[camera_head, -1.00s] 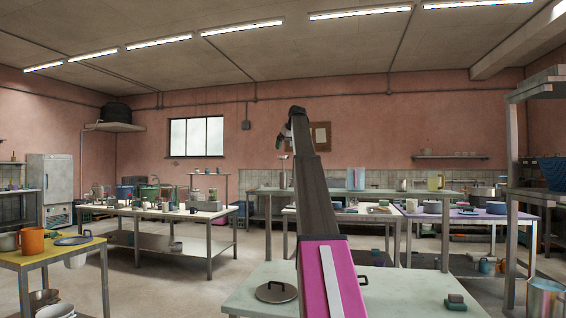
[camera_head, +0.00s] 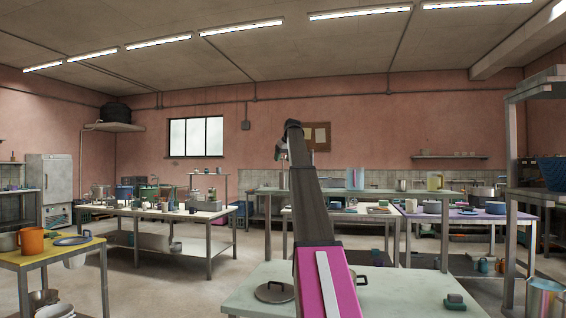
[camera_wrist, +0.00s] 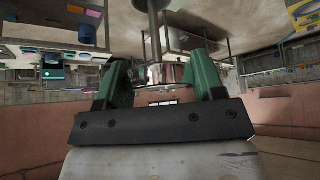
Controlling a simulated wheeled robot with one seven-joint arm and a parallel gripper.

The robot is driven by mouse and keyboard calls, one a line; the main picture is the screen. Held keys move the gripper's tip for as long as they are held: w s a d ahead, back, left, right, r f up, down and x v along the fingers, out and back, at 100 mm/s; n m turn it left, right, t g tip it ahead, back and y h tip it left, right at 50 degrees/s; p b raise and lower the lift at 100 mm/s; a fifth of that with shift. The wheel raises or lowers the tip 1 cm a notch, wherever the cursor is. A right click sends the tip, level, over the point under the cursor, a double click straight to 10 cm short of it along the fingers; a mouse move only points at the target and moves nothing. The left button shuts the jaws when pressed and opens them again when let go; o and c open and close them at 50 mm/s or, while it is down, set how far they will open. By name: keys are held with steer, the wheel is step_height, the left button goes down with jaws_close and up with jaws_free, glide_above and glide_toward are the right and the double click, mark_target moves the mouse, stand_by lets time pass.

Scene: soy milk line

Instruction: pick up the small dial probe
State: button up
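I cannot make out the small dial probe in either view; at this distance the small items on the tables are too tiny to tell apart. My gripper (camera_wrist: 160,75) shows in the wrist view with its two green fingers wide apart. A shiny metal shape shows between the fingers, but I cannot tell what it is or how far off it lies. In the head view my arm reaches up and forward, and the small dark gripper (camera_head: 280,152) hangs at its far end, high above the tables.
A pale green table (camera_head: 400,296) stands right in front, with a round lid (camera_head: 274,292) and a dark green block (camera_head: 455,301). A yellow table (camera_head: 50,256) with an orange mug (camera_head: 32,241) is at left. A long cluttered table (camera_head: 150,212) stands behind; open floor lies between.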

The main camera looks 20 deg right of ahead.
steer(key=shift+c, duration=0.8)
step_height(320, 180, up, 22)
stand_by(1.3)
stand_by(1.1)
